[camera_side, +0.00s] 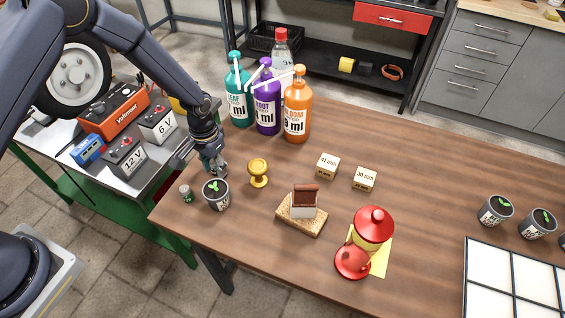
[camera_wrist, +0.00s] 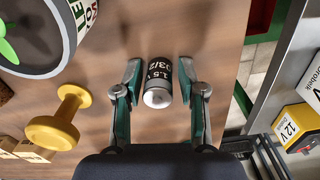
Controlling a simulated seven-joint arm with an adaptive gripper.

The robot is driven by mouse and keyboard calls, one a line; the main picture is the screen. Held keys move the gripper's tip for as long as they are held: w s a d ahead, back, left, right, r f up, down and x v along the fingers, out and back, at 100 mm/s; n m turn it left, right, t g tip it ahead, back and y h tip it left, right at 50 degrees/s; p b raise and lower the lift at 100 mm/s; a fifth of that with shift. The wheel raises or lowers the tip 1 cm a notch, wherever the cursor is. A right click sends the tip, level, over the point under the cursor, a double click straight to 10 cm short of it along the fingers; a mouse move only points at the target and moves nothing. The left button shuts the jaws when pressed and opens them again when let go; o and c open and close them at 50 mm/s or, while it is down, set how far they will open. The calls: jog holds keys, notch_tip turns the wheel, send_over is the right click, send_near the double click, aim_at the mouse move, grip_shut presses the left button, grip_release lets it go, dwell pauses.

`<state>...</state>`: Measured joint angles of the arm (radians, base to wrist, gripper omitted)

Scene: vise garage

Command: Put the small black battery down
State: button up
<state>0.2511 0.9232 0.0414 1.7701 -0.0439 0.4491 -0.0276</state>
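The small black battery (camera_side: 185,193) is a short dark cylinder near the left edge of the wooden table, just left of a potted seedling. My gripper (camera_side: 203,166) is low over the table corner, behind the battery and pot. The wrist view shows my gripper (camera_wrist: 159,78) open, its fingers apart and not touching the battery. The battery's underside is hidden.
A side bench (camera_side: 75,158) holds larger batteries.

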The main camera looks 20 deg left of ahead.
jog(key=shift+o, duration=0.5)
notch_tip(320, 180, up, 12)
notch_tip(320, 180, up, 8)
jog(key=t, duration=0.1)
send_over(213, 162)
jog(key=s+a, duration=0.2)
jog(key=s+a+r+n+t, duration=0.1)
jog(key=s+a+r+t, duration=0.1)
jog(key=s+r, duration=0.5)
jog(key=s+a+r+t, duration=0.2)
jog(key=s+a+r, duration=0.3)
jog(key=s, duration=0.7)
jog(key=shift+s+a+r+n+t, duration=0.15)
jog(key=shift+s+r+n+t, duration=0.2)
jog(key=shift+r, duration=0.55)
